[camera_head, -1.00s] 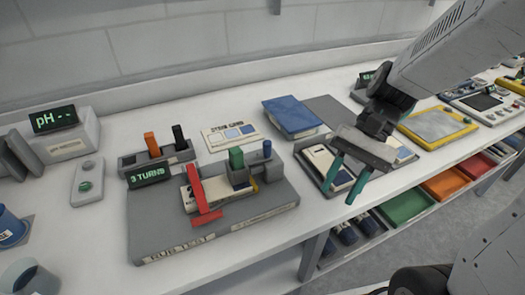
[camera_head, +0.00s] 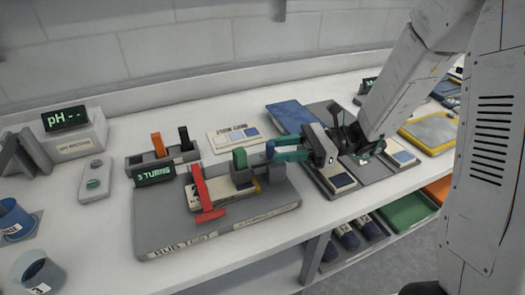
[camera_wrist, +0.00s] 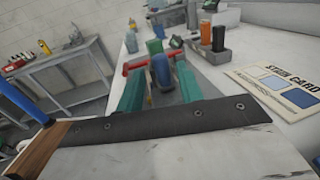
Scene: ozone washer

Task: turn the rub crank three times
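The display (camera_head: 153,173) reads "3 TURNS".
A blue book (camera_head: 288,117) lies behind my gripper. The bench front edge runs below the rig.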

